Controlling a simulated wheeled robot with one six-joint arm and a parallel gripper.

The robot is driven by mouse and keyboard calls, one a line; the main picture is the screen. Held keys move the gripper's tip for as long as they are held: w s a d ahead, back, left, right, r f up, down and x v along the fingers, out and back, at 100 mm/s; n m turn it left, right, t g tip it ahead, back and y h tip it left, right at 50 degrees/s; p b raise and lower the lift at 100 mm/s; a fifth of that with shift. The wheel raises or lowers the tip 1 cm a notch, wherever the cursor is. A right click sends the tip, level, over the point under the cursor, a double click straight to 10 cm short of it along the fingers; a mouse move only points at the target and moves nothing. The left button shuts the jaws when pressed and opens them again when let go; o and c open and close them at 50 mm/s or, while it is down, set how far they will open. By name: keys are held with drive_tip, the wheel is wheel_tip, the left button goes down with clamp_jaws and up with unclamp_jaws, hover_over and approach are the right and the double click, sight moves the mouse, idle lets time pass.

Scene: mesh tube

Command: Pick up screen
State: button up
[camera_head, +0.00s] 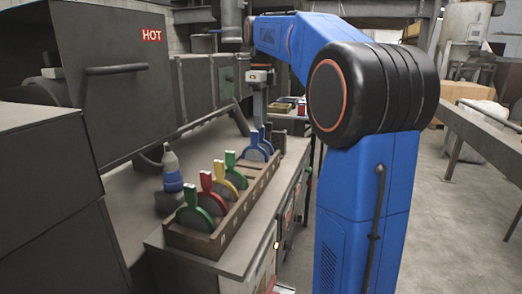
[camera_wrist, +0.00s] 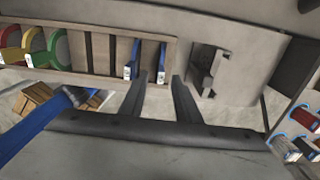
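Several round screens with upright coloured tabs stand in a long wooden rack (camera_head: 222,240): a green screen (camera_head: 194,212), a red screen (camera_head: 208,196), a yellow screen (camera_head: 222,182), another green screen (camera_head: 232,172) and blue screens (camera_head: 256,153) at the far end. In the wrist view, two blue screens (camera_wrist: 135,58) stand edge-on at the rack's right end, and coloured ones are at the far left. My gripper (camera_wrist: 160,78) is open and empty; its fingers appear near the rightmost blue screen. In the head view my gripper (camera_head: 258,103) hangs over the rack's far end, its fingertips unclear.
A dark oven marked HOT (camera_head: 110,80) stands left of the bench. A bottle with a blue band (camera_head: 172,172) stands between oven and rack. A grey metal bracket (camera_wrist: 208,70) is right of the rack in the wrist view.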

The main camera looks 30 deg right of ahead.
sight(261, 137)
drive_tip(key=shift+d+f, duration=0.1)
drive_tip(key=shift+f, duration=2.4)
clamp_jaws()
